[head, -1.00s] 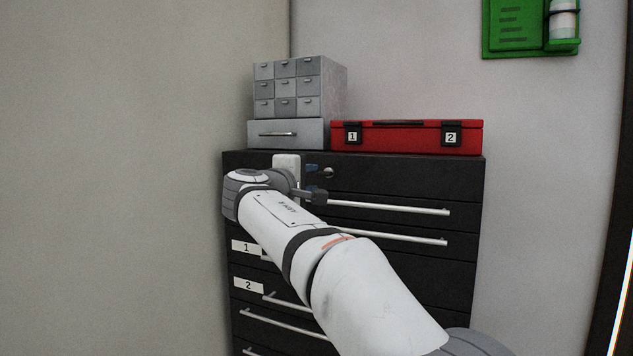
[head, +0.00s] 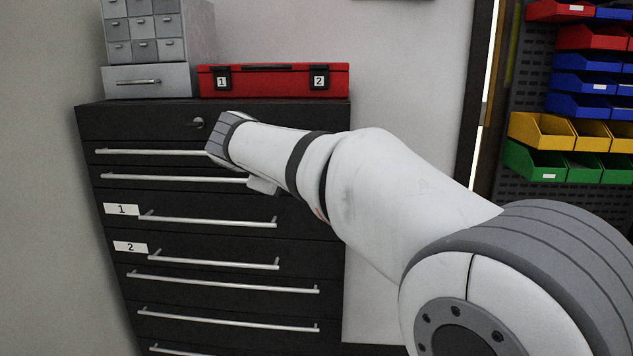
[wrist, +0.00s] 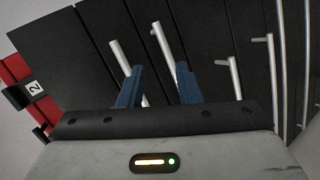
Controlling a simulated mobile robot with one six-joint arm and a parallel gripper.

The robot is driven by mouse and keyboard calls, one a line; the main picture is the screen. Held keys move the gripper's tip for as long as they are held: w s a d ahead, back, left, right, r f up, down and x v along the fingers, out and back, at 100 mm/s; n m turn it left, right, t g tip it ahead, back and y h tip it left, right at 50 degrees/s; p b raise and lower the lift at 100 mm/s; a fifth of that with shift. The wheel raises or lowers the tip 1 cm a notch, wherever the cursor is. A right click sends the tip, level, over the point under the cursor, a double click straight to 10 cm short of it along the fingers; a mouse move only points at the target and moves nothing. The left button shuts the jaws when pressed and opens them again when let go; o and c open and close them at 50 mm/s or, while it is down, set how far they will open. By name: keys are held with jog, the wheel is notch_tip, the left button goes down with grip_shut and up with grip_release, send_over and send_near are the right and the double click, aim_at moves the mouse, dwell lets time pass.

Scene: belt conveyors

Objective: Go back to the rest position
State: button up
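My arm reaches across the head view in front of a black drawer cabinet (head: 210,290), and its wrist end is near the upper drawers. My gripper (wrist: 158,82) shows in the wrist view with its two blue fingers apart. Nothing is visible gripped between them. Silver drawer handles show beyond the fingers, and I cannot tell the exact gap to them. In the head view the fingers are hidden behind my arm.
A red case (head: 270,82) and a grey small-drawer unit (head: 155,78) stand on the cabinet. Labels "1" (head: 121,209) and "2" (head: 130,247) mark two drawers, which look closed. Coloured bins (head: 580,130) hang at the right.

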jog(key=s+d+f+m+g+p, duration=0.35)
jog(key=s+d, duration=0.35)
jog(key=d, duration=0.5)
jog(key=s+d+f+m+g+y+p, duration=0.1)
jog(key=s+d+f+m, duration=0.2)
jog(key=s, duration=0.4)
jog(key=s+d+f+m+g+y+p, duration=0.1)
jog(key=s+d+f+m+g+p, duration=0.1)
jog(key=s+f, duration=0.4)
jog(key=s+d+f+m+g+y+p, duration=0.1)
jog(key=s+d+f+m+g, duration=0.1)
jog(key=s, duration=0.8)
notch_tip(320, 180, down, 3)
jog(key=shift+s+d+r+m+y, duration=0.2)
jog(key=shift+d+m+y, duration=0.1)
jog(key=shift+d+m, duration=0.75)
jog(key=shift+o, duration=0.2)
jog(key=shift+w+d+g, duration=0.1)
jog(key=shift+g, duration=0.15)
